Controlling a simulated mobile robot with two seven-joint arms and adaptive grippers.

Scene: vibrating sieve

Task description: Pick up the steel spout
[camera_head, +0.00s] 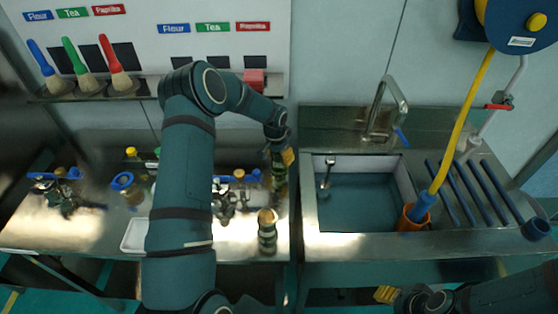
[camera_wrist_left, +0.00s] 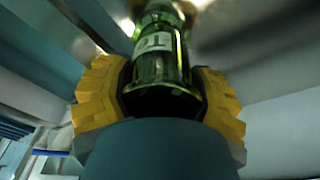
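A green glass bottle (camera_head: 279,178) with a pale label stands upright between the yellow-padded fingers of my left gripper (camera_head: 283,158), above the right part of the left counter. In the left wrist view the bottle (camera_wrist_left: 162,55) fills the gap between both fingers, and the left gripper (camera_wrist_left: 160,100) looks shut on it. I cannot surely pick out the steel spout. A small curved steel piece (camera_head: 326,172) shows at the sink's left inner wall, and steel parts (camera_head: 226,205) lie on the counter beside my left arm. My right gripper (camera_head: 386,294) is low at the front, its opening unclear.
A second bottle (camera_head: 267,232) stands near the counter's front. A white tray (camera_head: 133,236) is partly hidden by my left arm.

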